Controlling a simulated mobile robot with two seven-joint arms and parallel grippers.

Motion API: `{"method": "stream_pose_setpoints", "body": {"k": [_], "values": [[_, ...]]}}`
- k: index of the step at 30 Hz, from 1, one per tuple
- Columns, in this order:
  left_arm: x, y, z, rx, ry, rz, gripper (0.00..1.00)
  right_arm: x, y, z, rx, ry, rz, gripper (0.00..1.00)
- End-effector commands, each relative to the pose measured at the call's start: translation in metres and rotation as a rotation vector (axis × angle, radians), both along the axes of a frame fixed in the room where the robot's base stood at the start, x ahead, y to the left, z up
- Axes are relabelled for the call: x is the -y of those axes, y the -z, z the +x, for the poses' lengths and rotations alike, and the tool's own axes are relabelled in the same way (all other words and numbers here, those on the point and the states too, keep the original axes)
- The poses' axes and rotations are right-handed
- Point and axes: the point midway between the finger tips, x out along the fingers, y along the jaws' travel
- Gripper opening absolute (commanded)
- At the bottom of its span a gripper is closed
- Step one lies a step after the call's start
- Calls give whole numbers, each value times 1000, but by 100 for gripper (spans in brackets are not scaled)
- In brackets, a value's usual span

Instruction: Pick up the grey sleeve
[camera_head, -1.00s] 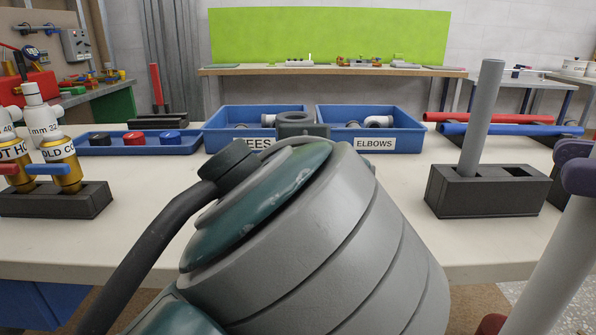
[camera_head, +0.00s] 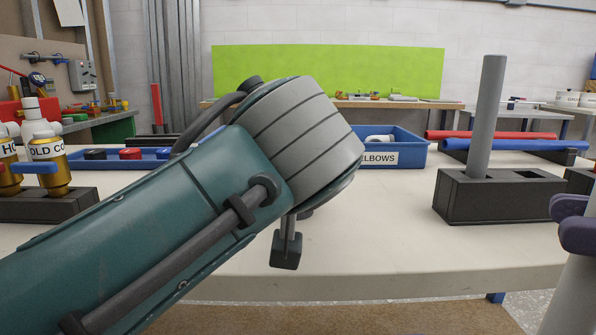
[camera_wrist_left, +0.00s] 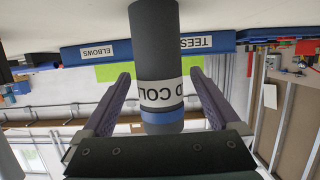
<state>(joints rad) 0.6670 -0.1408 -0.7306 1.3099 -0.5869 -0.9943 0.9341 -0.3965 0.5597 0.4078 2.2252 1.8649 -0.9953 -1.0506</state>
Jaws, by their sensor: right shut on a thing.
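The grey sleeve (camera_wrist_left: 156,45) is a dark cylinder with a white label and a blue band in the left wrist view, which is upside down. It lies between the spread purple fingers of my left gripper (camera_wrist_left: 160,78), with gaps beside it. In the head view my left arm hides both sleeve and left gripper. My right gripper (camera_head: 575,222), purple and partly cut off at the right edge, is shut on a pale grey tube (camera_head: 577,295).
A dark block (camera_head: 500,197) holds an upright grey pipe (camera_head: 488,115) at the right. An elbows bin (camera_head: 420,145) stands behind it. Labelled brass fittings (camera_head: 47,165) stand at the left. Red (camera_head: 480,135) and blue pipes (camera_head: 510,146) lie at the back right. The front table between is clear.

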Motion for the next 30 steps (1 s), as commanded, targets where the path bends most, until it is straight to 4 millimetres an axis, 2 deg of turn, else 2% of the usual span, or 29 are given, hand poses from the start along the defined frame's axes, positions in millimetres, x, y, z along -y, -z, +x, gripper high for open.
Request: {"method": "stream_pose_setpoints", "body": {"k": [2, 23, 30], "values": [[0, 0, 0, 0, 0, 0, 88, 0, 0, 0, 0, 0, 0, 0], [0, 0, 0, -1, -1, 1, 9, 0, 0, 0, 0, 0, 0, 0], [0, 0, 0, -1, -1, 1, 7, 0, -1, 0, 0, 0, 0, 0]]}}
